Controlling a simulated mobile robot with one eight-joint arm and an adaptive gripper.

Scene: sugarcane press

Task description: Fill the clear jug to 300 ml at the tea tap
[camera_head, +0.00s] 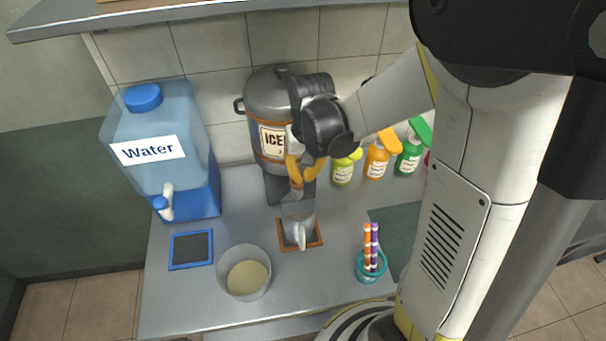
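The clear jug (299,228) stands upright on a square orange-framed pad (285,242), in front of the tea dispenser. The dispenser is a grey metal urn (262,97) with a label whose visible part reads "ICE". My gripper (304,178), with yellow-orange fingers, is at the front of the urn, above the jug. The fingers point downward at the tap area. The tap is mostly hidden behind my gripper and wrist, so I cannot tell whether the fingers are closed on it. The liquid level in the jug cannot be read.
A blue water container (160,165) with a tap stands at the left. A clear tub (243,275) with pale contents and a blue-framed pad (191,250) are in front. Several coloured bottles (376,160) stand at the back right. A teal cup (370,267) holds striped sticks.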

